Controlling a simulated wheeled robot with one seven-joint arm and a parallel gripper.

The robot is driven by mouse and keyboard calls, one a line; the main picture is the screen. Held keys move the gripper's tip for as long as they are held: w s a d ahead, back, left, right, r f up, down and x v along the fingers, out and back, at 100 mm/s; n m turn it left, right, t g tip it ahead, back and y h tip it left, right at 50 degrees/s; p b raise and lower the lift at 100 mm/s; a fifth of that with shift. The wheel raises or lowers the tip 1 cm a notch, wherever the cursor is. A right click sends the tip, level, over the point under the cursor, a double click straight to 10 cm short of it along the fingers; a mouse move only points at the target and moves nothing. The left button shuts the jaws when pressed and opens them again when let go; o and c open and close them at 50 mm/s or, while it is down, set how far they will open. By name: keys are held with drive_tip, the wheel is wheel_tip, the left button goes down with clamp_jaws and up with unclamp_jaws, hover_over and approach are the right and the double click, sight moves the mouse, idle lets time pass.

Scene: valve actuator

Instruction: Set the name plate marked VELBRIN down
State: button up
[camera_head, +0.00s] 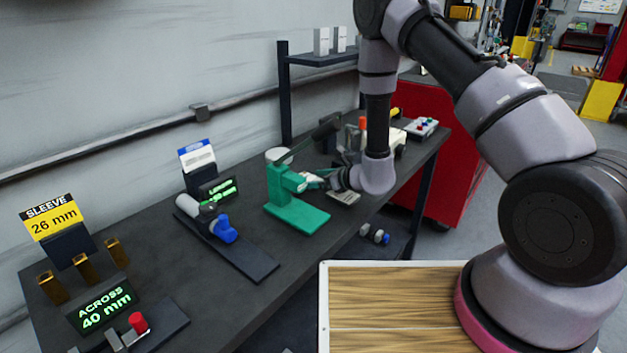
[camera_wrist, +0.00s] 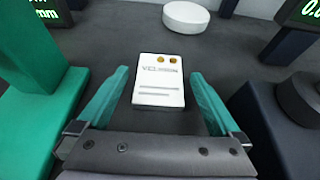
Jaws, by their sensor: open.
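The name plate (camera_wrist: 158,92) is a small pale plate with two gold dots near its top edge. Its dark lettering starts with V, but the rest is too blurred to read. In the wrist view it lies face up, apparently on the dark bench top, between the two teal fingers of my gripper (camera_wrist: 160,78). The fingers stand apart, with a gap to the plate on each side.
The green stand's edge (camera_wrist: 62,105) is close on the left in the wrist view, and a dark block (camera_wrist: 268,125) on the right. A white disc (camera_wrist: 186,17) lies beyond the plate. A blue-ended valve fixture (camera_head: 222,230) stands left on the bench (camera_head: 235,305).

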drive_tip(key=v, duration=1.2)
